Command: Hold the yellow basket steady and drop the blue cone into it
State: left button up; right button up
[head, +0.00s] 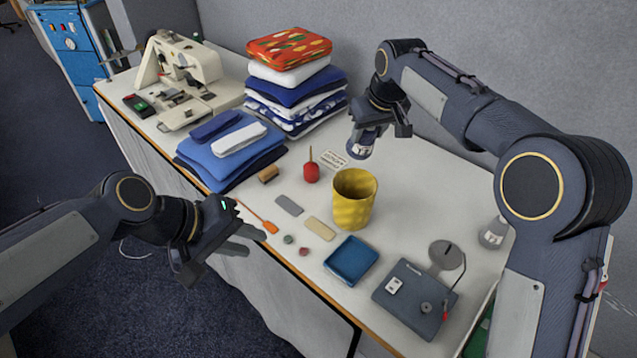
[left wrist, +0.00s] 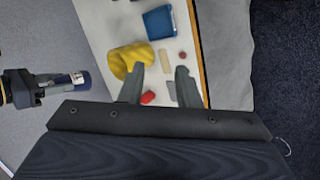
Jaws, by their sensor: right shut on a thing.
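The yellow basket (head: 354,205) stands upright in the middle of the table. It also shows in the left wrist view (left wrist: 130,58), just beyond my left fingers. My right gripper (head: 376,128) is shut on the blue cone (head: 361,146), which has a pale label, and holds it above the table behind the basket. The cone shows in the left wrist view (left wrist: 77,78) too, apart from the basket. My left gripper (head: 243,236) is open and empty at the table's front edge, to the left of the basket and not touching it.
A blue tray (head: 351,260) and a dark box (head: 414,297) lie in front of the basket. Folded cloth (head: 290,90) and a sewing machine (head: 178,75) stand further left.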

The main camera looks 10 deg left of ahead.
pick_arm(q)
jog(key=w+d+f+n+h, duration=0.1)
jog(key=w+d+n, duration=0.1)
jog(key=w+n, duration=0.3)
jog(key=w+d+f+n+h, duration=0.2)
jog(key=w, duration=0.5)
jog(key=n+h, duration=0.2)
jog(key=n, duration=0.7)
send_near(354, 201)
jog(key=x, duration=1)
jog(key=shift+d+r, duration=0.1)
jog(key=shift+r, duration=0.15)
grip_shut()
